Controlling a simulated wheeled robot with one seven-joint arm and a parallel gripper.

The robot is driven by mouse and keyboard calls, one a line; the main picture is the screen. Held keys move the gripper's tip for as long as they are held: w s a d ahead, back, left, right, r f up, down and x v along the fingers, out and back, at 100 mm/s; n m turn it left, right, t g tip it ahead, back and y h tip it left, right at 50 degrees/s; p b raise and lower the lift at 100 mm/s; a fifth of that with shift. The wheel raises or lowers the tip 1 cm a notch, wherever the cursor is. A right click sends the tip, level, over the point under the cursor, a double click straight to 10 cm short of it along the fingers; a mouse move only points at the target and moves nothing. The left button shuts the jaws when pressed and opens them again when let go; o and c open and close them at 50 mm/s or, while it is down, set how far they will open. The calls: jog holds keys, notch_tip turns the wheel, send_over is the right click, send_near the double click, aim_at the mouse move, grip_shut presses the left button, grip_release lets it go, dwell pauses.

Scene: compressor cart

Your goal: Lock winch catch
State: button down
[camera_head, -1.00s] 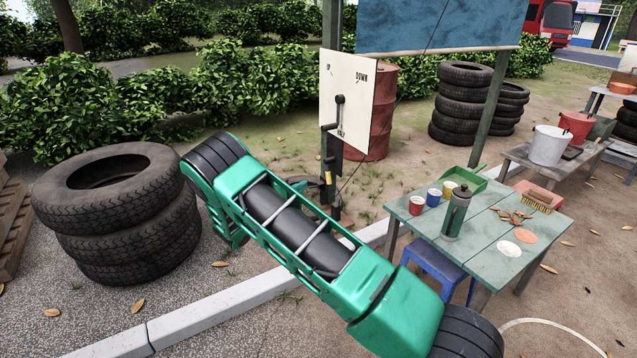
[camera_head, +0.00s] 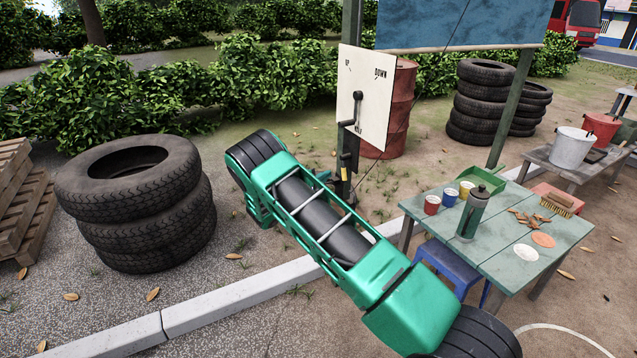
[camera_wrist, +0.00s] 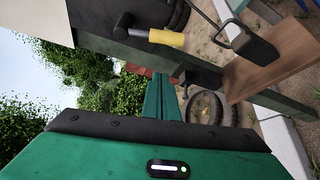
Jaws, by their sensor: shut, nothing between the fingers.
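In the head view a white board (camera_head: 366,98) marked UP and DOWN is fixed to a green post, with a black lever (camera_head: 357,108) on its face. Dark winch parts with a yellow piece (camera_head: 346,160) sit on the post below it, partly hidden by my green arm. In the wrist view, turned sideways, a black crank with a yellow grip (camera_wrist: 166,38) and a black paddle-shaped part (camera_wrist: 257,48) stand out near the post. My gripper (camera_wrist: 163,79) is shut and empty, apart from these parts. I cannot tell which part is the catch.
A tyre stack (camera_head: 135,205) stands left of my arm, with pallets (camera_head: 20,200) beyond it. A green table (camera_head: 490,235) with cups and a flask is at right. A red drum (camera_head: 400,105) stands behind the board. A kerb (camera_head: 240,295) crosses the ground.

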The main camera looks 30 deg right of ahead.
jog(key=shift+s+d+r, duration=0.2)
jog(key=shift+s+d, duration=0.45)
jog(key=shift+d, duration=0.15)
jog(key=shift+s+d+r, duration=0.15)
jog(key=shift+s+d, duration=0.45)
jog(key=shift+d, duration=0.15)
jog(key=shift+d, duration=0.15)
